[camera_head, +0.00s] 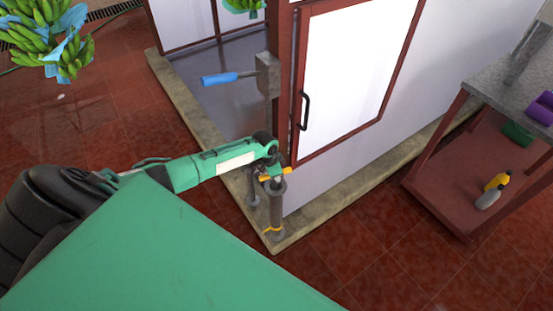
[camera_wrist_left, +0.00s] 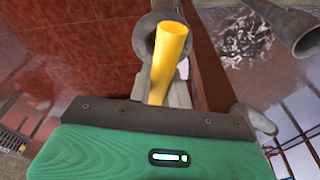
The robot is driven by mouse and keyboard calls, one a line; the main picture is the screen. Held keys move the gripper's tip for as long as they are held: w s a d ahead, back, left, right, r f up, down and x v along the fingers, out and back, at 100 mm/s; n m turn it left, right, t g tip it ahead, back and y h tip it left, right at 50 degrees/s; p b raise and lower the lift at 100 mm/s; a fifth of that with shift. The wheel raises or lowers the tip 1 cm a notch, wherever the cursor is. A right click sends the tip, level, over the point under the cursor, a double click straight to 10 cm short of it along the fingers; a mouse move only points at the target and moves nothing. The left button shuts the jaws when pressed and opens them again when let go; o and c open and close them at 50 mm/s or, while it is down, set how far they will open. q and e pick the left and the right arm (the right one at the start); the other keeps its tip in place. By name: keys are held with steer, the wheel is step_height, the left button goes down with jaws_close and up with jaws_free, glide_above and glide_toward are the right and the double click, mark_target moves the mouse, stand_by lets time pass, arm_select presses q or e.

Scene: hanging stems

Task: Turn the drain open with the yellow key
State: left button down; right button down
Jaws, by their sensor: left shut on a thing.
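The yellow key (camera_head: 287,171) is a short bar across the top of an upright grey drain pipe (camera_head: 276,205) at the corner of the concrete kerb. In the left wrist view the yellow key (camera_wrist_left: 171,50) lies lengthwise between my grey fingers. My left gripper (camera_head: 268,170) is shut on the yellow key at the top of the pipe and hides part of it. Whether the drain is open cannot be told. My right gripper is not in view.
A blue-handled lever (camera_head: 222,78) sticks out from a grey box on the door post. A white door panel (camera_head: 352,62) with a black handle stands behind the pipe. A red-framed bench (camera_head: 441,194) holds bottles at right. Bananas (camera_head: 42,30) hang at upper left.

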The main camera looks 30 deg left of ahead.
arm_select(q)
steer(key=shift+d, duration=0.1)
steer(key=c, duration=0.8)
jaws_free()
steer(key=shift+c, duration=0.2)
steer(key=p+v, duration=0.2)
steer(key=w+p+v, duration=0.1)
steer(key=p+v, duration=0.2)
steer(key=d+p+v, duration=0.1)
steer(key=p+v, duration=0.2)
steer(key=shift+w+r, duration=0.15)
steer(key=shift+r, duration=0.25)
